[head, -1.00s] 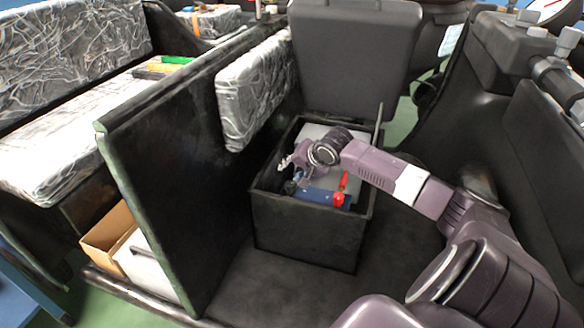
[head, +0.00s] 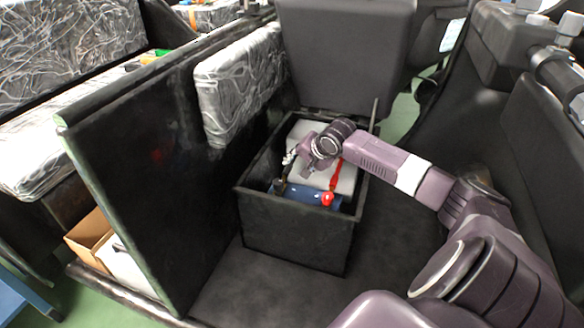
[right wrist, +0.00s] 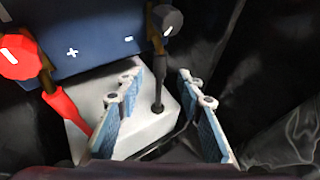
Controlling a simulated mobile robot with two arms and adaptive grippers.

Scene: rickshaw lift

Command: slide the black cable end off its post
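A blue battery (head: 305,195) sits in the black box and also fills the top of the right wrist view (right wrist: 90,30). Its plus side has a red knob (right wrist: 18,55) with a red cable (right wrist: 68,120). Its minus side has a dark knob (right wrist: 166,18). The black cable end (right wrist: 157,42) is at that knob; I cannot tell how it sits on the post. The black cable (right wrist: 160,75) runs down to a pale grey block (right wrist: 140,128). My right gripper (right wrist: 158,82) is open, with the cable showing between its fingers. It hovers over the box in the head view (head: 291,160). My left gripper is out of view.
The open black box (head: 295,238) stands on the dark floor, its walls close around the battery. A tall black panel (head: 165,170) stands on its left, and a black seat back (head: 345,50) rises behind. Floor in front of the box is clear.

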